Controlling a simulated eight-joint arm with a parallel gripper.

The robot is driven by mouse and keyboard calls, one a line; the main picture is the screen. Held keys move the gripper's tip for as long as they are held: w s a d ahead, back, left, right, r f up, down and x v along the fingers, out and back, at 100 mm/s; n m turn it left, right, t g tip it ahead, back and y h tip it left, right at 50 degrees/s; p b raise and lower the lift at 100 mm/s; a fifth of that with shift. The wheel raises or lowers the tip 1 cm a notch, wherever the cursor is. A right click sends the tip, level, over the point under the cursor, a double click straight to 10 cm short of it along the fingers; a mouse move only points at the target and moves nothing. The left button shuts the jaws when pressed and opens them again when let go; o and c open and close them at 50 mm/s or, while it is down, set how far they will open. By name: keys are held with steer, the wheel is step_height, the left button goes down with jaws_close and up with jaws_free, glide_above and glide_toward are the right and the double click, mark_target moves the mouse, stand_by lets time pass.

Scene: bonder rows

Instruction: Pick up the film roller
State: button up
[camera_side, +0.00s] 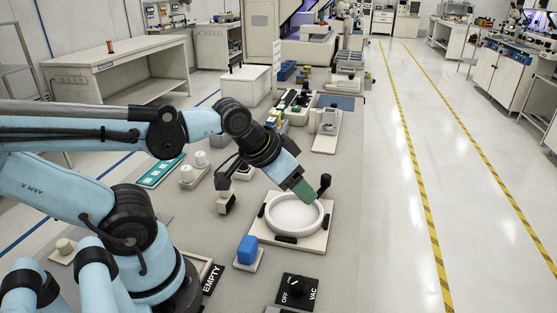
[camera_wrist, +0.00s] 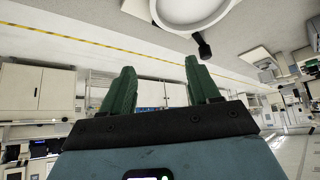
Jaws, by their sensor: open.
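My gripper (camera_side: 304,193) has green fingers and points down to the right, at the far right part of a white ring fixture (camera_side: 258,228). In the wrist view my gripper (camera_wrist: 160,64) has its two fingers apart with nothing between them. A black knobbed handle (camera_side: 323,183) stands just right of the fingertips, apart from them as far as I can tell. It also shows in the wrist view (camera_wrist: 204,46), beyond the right finger. I cannot tell whether this is the film roller; no other roller is clearly recognisable.
A blue block (camera_side: 247,249) on a small pad and a black VAC switch box (camera_side: 297,291) stand in front of the fixture. Several instruments fill the bench behind. The bench right of the fixture is clear.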

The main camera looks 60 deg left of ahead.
steer(key=shift+a, duration=0.1)
step_height(320, 180, up, 3)
steer(key=g, duration=0.5)
glide_above(226, 196)
steer(key=s+a, duration=0.1)
steer(key=a, duration=0.1)
steer(key=shift+w+d+f, duration=0.1)
steer(key=shift+w+f, duration=0.15)
steer(key=shift+f, duration=1.75)
steer(key=shift+w+d+f, duration=0.1)
steer(key=shift+w+f, duration=0.1)
steer(key=shift+f, duration=1.85)
steer(key=shift+w+d+f, duration=0.1)
steer(key=shift+w+f, duration=0.15)
steer(key=shift+f, duration=1.75)
jaws_close()
